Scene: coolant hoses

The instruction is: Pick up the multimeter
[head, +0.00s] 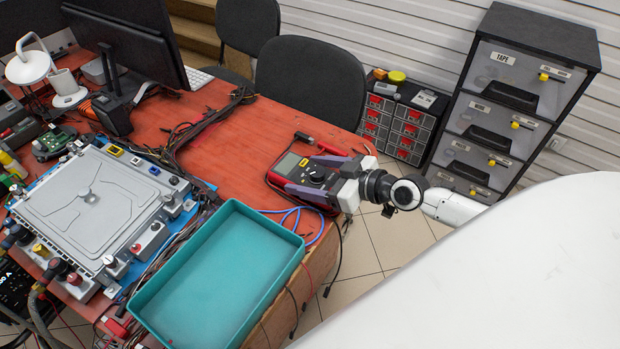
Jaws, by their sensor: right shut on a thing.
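The multimeter (306,178) is a dark device with a red rim, a grey screen and a round dial, at the right edge of the red table. My right gripper (322,181) reaches in from the right and is shut on the multimeter, with its purple-tinted fingers along the body. I cannot tell whether the multimeter is resting on the table or raised a little. A red probe and a dark lead lie beside it. My left gripper is not in view.
An empty teal tray (222,283) sits at the table's front edge. A grey metal plate unit (92,205) with hoses fills the left. Black cables (205,128) run across the table (250,150). A monitor (125,40), chairs and drawer cabinets (505,110) stand behind.

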